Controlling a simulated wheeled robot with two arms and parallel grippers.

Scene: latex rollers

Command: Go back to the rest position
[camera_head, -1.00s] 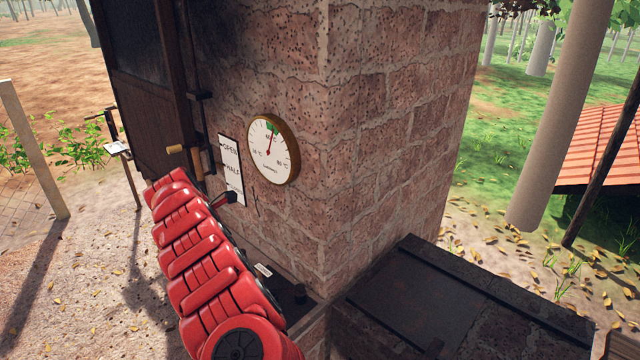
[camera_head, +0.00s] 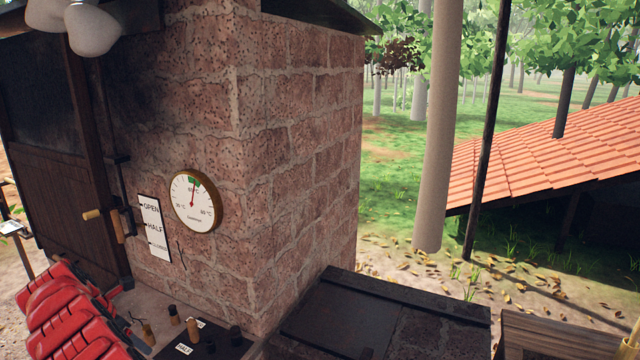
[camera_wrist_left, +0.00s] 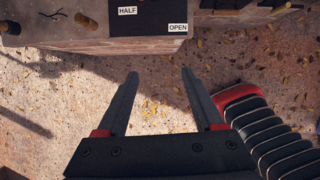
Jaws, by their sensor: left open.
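My left gripper (camera_wrist_left: 159,75) is open in the left wrist view, its two dark fingers apart with nothing between them. Bare ground with scattered leaves lies below it. A ledge with a black plate (camera_wrist_left: 152,20) marked HALF and OPEN is ahead of the fingers at the top of that view. In the head view my red left arm is at the lower left, in front of the brick building (camera_head: 290,150), and I cannot make out its fingers there. My right gripper is in neither view.
The wall carries a round dial (camera_head: 195,201) and an OPEN/HALF sign (camera_head: 154,228). Small handles (camera_head: 193,328) stand on the ledge below. A dark-topped low block (camera_head: 385,320) is right of the ledge. A pale post (camera_head: 437,130) and a tiled roof (camera_head: 560,140) are farther right.

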